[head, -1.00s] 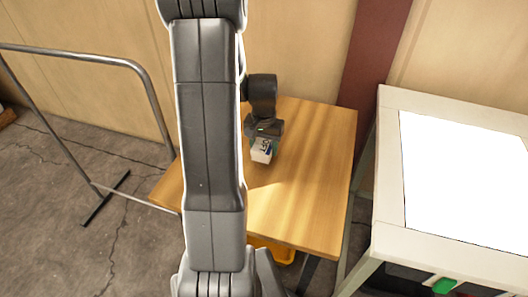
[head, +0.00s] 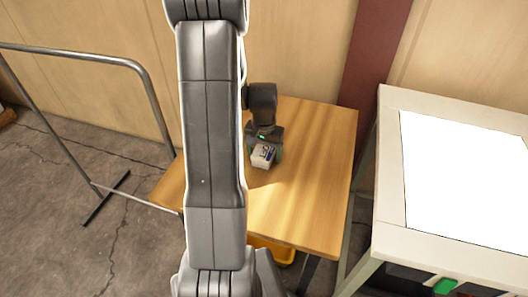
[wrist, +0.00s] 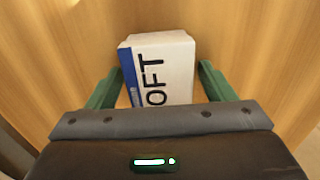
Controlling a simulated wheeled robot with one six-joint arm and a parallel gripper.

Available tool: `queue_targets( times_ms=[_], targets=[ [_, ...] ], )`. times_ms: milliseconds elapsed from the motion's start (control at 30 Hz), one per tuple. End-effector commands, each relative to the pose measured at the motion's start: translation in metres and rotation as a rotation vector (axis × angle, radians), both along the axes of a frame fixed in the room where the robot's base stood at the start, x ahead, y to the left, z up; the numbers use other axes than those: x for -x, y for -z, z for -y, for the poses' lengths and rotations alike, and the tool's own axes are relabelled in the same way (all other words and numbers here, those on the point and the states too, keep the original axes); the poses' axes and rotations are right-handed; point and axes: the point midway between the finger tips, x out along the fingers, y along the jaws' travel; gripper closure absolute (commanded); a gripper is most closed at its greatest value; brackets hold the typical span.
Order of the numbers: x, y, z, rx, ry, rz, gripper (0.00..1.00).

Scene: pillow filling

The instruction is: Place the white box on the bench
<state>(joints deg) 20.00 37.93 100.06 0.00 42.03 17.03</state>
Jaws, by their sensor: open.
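The white box (head: 263,156), with a blue stripe and dark letters, appears to rest on the wooden bench (head: 310,185) toward its back left. In the wrist view the box (wrist: 172,62) stands between the two green fingers, with a small gap on each side. My gripper (head: 266,150) is open around the box and points down at the bench. It also shows in the wrist view (wrist: 158,82). The box's lower end is hidden by the gripper body in the wrist view.
A white table with a bright panel (head: 465,185) stands to the right. A metal rail (head: 75,57) stands on the left. A yellow bin (head: 272,250) is under the bench. The bench's right and front parts are clear.

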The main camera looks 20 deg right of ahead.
Motion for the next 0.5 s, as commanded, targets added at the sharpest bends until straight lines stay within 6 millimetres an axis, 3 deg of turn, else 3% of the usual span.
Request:
queue_targets(
  times_ms=[167, 500],
  targets=[
    [-0.001, -0.022, 0.000, 0.001, 0.000, 0.005, 0.24],
    [-0.001, -0.093, 0.000, 0.002, 0.000, 0.005, 0.24]
  ],
)
